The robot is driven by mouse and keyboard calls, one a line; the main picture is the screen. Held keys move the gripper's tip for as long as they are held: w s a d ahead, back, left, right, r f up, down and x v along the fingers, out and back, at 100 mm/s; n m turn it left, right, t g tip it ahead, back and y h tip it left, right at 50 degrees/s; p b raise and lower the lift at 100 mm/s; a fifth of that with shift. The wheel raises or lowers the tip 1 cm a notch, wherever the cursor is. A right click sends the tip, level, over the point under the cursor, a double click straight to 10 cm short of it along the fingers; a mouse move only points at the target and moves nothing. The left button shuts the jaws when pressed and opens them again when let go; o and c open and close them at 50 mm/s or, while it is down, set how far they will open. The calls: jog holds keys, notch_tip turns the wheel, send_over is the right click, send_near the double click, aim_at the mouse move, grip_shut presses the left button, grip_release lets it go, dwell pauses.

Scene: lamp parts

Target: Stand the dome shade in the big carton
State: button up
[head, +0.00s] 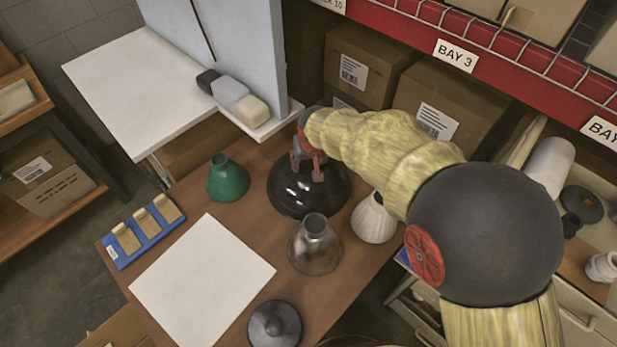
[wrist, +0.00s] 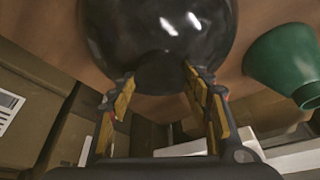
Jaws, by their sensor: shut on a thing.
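The dome shade, taken to be the glossy black dome (head: 310,197), is at the far side of the brown table, wide side down. In the wrist view the dome shade (wrist: 160,30) fills the top middle. My gripper (head: 308,172) comes from above and is shut on its narrow top; the fingers (wrist: 162,92) lie on both sides of that neck in the wrist view. Whether the rim touches the table is hard to tell. I cannot tell which carton is the big one; closed cartons (head: 365,68) stand on the rack behind.
Near the dome are a green shade (head: 228,180), a clear glass shade (head: 314,248) and a white ribbed shade (head: 373,220). A dark lid-like part (head: 275,326), white sheet (head: 203,283) and blue tray (head: 143,232) lie nearer. A pale upright panel (head: 235,45) stands behind.

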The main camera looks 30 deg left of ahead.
jog(key=c, duration=0.6)
grip_shut()
jog(key=shift+r, duration=0.15)
